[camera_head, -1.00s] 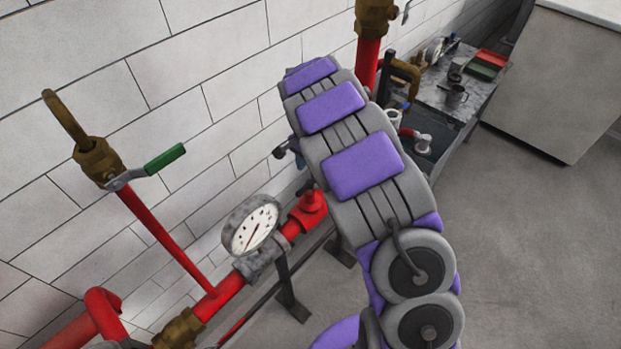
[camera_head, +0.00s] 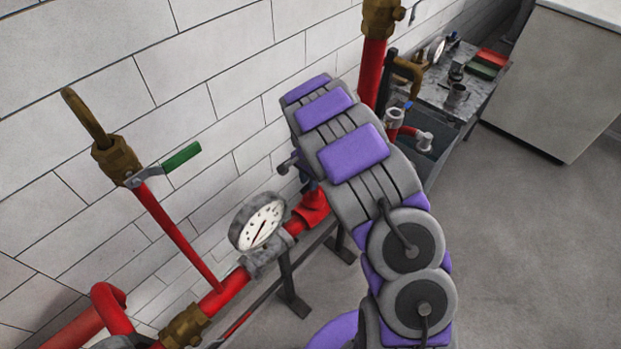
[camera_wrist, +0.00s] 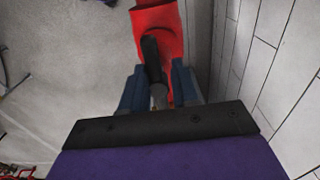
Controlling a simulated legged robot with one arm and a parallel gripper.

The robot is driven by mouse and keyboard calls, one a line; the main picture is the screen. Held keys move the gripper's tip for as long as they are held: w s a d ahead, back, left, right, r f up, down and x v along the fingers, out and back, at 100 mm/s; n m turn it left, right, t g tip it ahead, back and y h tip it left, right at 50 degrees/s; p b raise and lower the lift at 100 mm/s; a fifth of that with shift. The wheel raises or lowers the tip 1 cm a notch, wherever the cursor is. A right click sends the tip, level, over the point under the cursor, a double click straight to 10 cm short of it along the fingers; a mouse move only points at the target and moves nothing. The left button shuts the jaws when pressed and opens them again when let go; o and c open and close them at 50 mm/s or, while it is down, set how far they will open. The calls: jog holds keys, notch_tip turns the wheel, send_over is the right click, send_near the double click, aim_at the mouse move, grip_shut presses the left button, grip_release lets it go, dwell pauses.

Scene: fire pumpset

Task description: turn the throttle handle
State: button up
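In the wrist view a black handle (camera_wrist: 152,60) with a grey end stands against a red pipe fitting (camera_wrist: 158,18). It looks like the throttle handle. My gripper (camera_wrist: 156,78) has two blue fingers, one on each side of the handle. The fingers are apart, and I cannot tell whether either touches it. In the head view my gripper is at the red fitting (camera_head: 311,212), right of the round gauge (camera_head: 260,222). My arm hides most of the gripper, with one dark finger part showing, and the black handle cannot be made out there.
A green-handled valve lever (camera_head: 181,157) stands on a thin red pipe at the left, near the white brick wall (camera_head: 185,65). A tall red pipe (camera_head: 372,75) rises behind my arm. A workbench (camera_head: 470,75) stands at the back. The floor (camera_head: 530,240) at right is clear.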

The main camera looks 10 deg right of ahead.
jog(key=shift+a, duration=0.15)
jog(key=c, duration=0.3)
jog(key=shift+d+r, duration=0.1)
jog(key=shift+d, duration=0.2)
grip_shut()
jog(key=shift+d, duration=0.3)
jog(key=shift+n+b, duration=0.4)
jog(key=shift+b, duration=0.05)
jog(key=shift+n+b, duration=0.3)
jog(key=n+b, duration=0.2)
jog(key=n, duration=0.1)
jog(key=shift+s+d+b, duration=0.1)
jog(key=shift+b, duration=0.25)
jog(key=n+b, duration=0.1)
jog(key=n, duration=0.1)
jog(key=n+b, duration=0.1)
jog(key=n, duration=0.1)
jog(key=shift+s+d, duration=0.1)
jog(key=shift+d, duration=0.1)
jog(key=shift+n+b, duration=0.3)
jog(key=shift+b, duration=0.05)
